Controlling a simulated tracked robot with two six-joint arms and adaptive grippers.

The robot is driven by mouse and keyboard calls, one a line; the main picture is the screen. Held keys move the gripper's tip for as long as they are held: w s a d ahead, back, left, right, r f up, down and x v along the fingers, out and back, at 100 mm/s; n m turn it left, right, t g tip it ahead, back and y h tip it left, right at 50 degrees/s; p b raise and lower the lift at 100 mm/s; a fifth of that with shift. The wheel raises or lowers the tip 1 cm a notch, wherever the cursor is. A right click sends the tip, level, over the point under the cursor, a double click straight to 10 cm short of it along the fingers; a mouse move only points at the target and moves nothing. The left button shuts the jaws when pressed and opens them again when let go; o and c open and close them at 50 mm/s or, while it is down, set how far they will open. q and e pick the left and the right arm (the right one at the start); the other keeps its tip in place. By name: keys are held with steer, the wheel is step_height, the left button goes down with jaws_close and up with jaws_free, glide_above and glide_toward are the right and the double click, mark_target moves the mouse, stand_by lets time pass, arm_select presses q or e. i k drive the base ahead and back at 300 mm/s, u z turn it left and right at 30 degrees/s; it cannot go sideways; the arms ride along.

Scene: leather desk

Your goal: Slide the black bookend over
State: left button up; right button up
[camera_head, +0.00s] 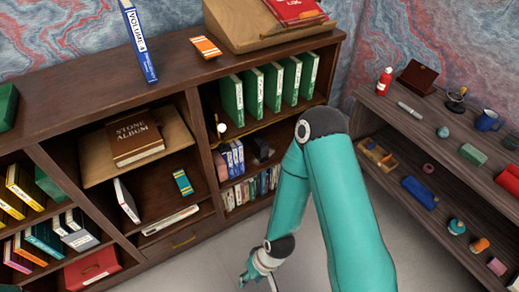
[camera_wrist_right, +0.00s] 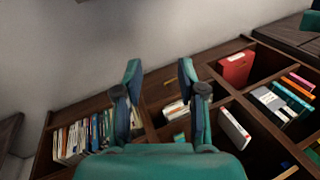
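A dark, blocky object (camera_head: 262,149), which looks like the black bookend, stands on the middle shelf of the right bookcase section. It is just right of a short row of blue-and-white books (camera_head: 230,160). It is small and shadowed, so its exact shape is unclear. My right gripper (camera_head: 257,281) hangs low in front of the bookcase, well apart from that object. In the right wrist view its two fingers (camera_wrist_right: 159,78) are spread with nothing between them. I cannot make out the bookend in that view. My left gripper is not in view.
Green binders (camera_head: 265,88) stand on the shelf above, and a row of small books (camera_head: 250,188) fills the shelf below. A side shelf (camera_head: 430,125) with several small items runs along the right. The grey floor (camera_head: 215,262) in front is clear.

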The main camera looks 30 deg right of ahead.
mark_target(260, 148)
steer(key=u, duration=1.2)
steer(key=k, duration=0.95)
steer(key=z, duration=1.3)
steer(key=i, duration=1)
steer(key=u, duration=0.05)
